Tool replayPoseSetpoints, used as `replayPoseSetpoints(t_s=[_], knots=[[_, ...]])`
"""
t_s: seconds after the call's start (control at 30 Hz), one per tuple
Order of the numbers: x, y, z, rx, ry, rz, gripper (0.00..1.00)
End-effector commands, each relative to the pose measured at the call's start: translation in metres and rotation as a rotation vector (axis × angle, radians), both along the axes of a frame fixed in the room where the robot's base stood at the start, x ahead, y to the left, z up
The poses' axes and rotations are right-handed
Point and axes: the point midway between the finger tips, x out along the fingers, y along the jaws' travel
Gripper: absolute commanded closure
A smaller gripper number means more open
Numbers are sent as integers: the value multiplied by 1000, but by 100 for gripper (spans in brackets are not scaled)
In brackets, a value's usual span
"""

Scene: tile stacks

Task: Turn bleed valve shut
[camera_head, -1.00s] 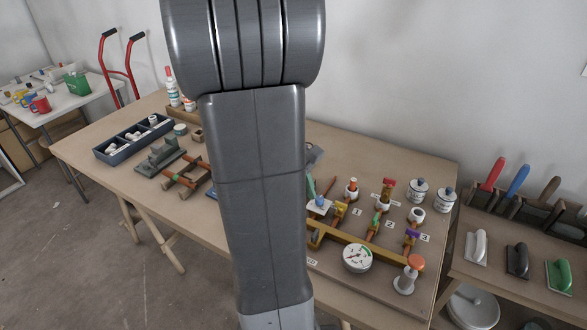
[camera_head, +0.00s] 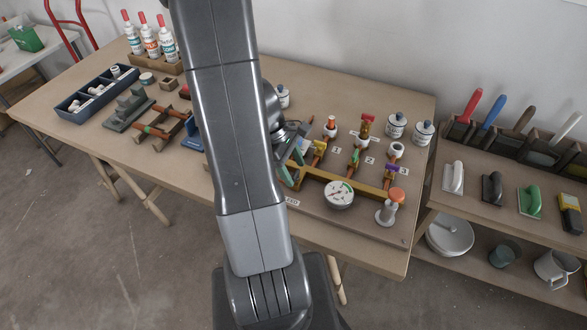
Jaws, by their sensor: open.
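The brass manifold (camera_head: 350,184) lies on a board on the workbench, with a round white pressure gauge (camera_head: 339,194) at its front. Branch valves with a yellow handle (camera_head: 320,147), a green handle (camera_head: 354,156) and a purple handle (camera_head: 385,168) rise behind it, by number labels. A partly covered label (camera_head: 292,202) ending in "EED" sits near the manifold's left end. The bleed valve itself I cannot make out; my arm and gripper cover that area. My gripper (camera_head: 296,160) is open, over or beside the manifold's left end. Contact cannot be told.
An orange-capped white fitting (camera_head: 391,206) stands at the manifold's right end. White jars (camera_head: 396,125) stand behind. Clamps (camera_head: 160,125), a blue divided tray (camera_head: 95,97) and bottles (camera_head: 149,40) are on the left of the workbench (camera_head: 130,165). A tool shelf (camera_head: 480,212) adjoins on the right.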

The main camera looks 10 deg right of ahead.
Motion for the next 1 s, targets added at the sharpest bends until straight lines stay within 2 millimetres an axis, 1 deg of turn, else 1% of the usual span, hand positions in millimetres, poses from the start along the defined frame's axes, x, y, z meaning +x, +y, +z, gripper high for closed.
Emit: replayPoseSetpoints(t_s=[0.13,0.37,0.4,0.47,0.6,0.63,0.87,1.0], knots=[[-2,-2,-6,1,0,0,44],[-2,-2,-7,1,-1,-1,44],[-2,-2,-7,1,-1,-1,48],[-2,-2,-7,1,-1,-1,59],[-2,-2,-7,1,-1,-1,87],[-2,-2,-7,1,-1,-1,88],[-1,-2,-6,0,-1,-18,88],[-1,-3,-6,1,-2,-65,88]])
